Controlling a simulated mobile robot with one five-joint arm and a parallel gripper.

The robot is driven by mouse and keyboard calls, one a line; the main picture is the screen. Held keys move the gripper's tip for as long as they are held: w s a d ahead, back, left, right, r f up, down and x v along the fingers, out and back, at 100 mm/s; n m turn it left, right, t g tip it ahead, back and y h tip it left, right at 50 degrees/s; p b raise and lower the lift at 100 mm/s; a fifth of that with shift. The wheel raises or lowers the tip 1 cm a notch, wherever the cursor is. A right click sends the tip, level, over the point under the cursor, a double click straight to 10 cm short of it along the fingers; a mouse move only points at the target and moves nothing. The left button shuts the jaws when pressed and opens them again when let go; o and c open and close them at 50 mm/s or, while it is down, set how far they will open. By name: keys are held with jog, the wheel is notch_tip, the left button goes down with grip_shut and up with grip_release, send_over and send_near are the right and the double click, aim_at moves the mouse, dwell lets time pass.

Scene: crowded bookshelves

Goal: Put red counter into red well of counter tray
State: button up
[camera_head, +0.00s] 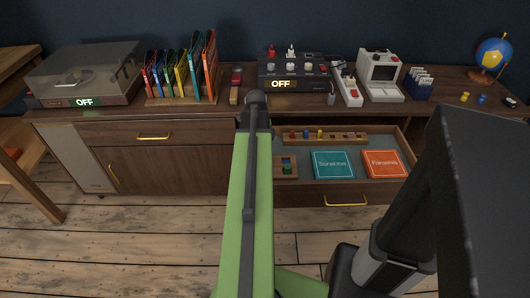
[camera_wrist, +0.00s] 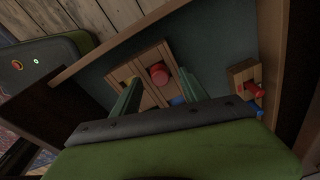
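The wooden counter tray (camera_head: 278,174) lies in the open drawer in the head view. Its visible part has blue and green spots; my arm covers its left side. In the wrist view the tray (camera_wrist: 167,55) is below my gripper (camera_wrist: 159,76). The red counter (camera_wrist: 158,73) is at the tray, between the two fingertips, with gaps on both sides. I cannot tell whether it sits fully in a well. A blue counter (camera_wrist: 178,101) shows beside the right finger. My gripper is open. In the head view my arm hides the fingertips and the red counter.
A wooden peg rack (camera_head: 345,139) with coloured pegs lies at the drawer's back; its end (camera_wrist: 243,74) also shows in the wrist view. A teal box (camera_head: 333,165) and an orange box (camera_head: 384,164) lie right of the tray. The drawer front (camera_head: 310,198) bounds the near side.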

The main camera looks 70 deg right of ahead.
notch_tip(320, 180, up, 17)
jog(key=w+p, duration=0.2)
jog(key=p, duration=1.5)
jog(key=shift+a+r, duration=0.15)
jog(key=shift+a, duration=0.3)
jog(key=o, duration=0.6)
jog(key=shift+c, duration=0.2)
